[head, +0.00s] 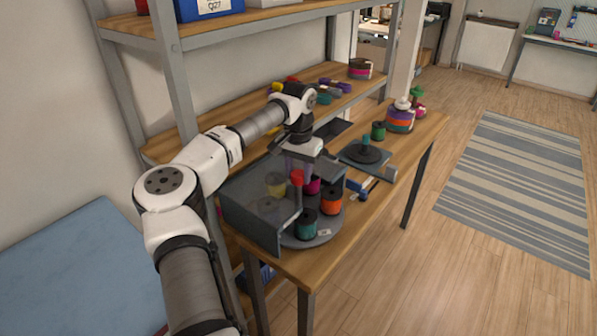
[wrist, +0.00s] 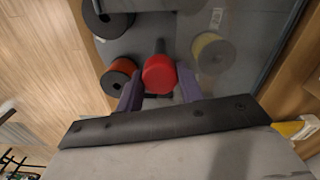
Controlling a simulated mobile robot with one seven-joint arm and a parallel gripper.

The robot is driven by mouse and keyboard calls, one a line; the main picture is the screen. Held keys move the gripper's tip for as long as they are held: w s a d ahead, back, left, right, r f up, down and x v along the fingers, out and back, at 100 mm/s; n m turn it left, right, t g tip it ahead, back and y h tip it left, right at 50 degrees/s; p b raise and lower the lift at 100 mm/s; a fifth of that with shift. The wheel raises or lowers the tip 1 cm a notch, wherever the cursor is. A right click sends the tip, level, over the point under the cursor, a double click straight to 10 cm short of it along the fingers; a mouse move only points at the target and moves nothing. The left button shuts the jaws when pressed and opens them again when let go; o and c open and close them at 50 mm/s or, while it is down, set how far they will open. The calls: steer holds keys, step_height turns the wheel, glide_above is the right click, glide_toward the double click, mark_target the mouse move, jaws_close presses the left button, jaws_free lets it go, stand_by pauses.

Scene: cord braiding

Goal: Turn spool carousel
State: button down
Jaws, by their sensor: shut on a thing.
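The spool carousel (head: 325,229) is a grey round plate at the near end of the wooden bench. It bears a teal spool (head: 306,226), an orange spool (head: 331,201), a magenta spool (head: 313,186) and a yellow spool (head: 276,186), the last seen through a smoky clear panel. A red knob (head: 297,178) stands up at its middle. My gripper (wrist: 159,88) has its purple fingers on either side of the red knob, which also shows in the wrist view (wrist: 160,72), and is shut on it. Orange (wrist: 118,76) and yellow (wrist: 213,53) spools flank the knob there.
The smoky panel (head: 252,205) stands upright along the carousel's left and near side, close to my gripper. A shelf rack (head: 180,85) rises behind.

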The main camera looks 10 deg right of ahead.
steer(key=c, duration=0.9)
jaws_free()
steer(key=shift+r, duration=0.15)
steer(key=shift+r, duration=0.35)
step_height(320, 180, up, 13)
steer(key=p, duration=0.5)
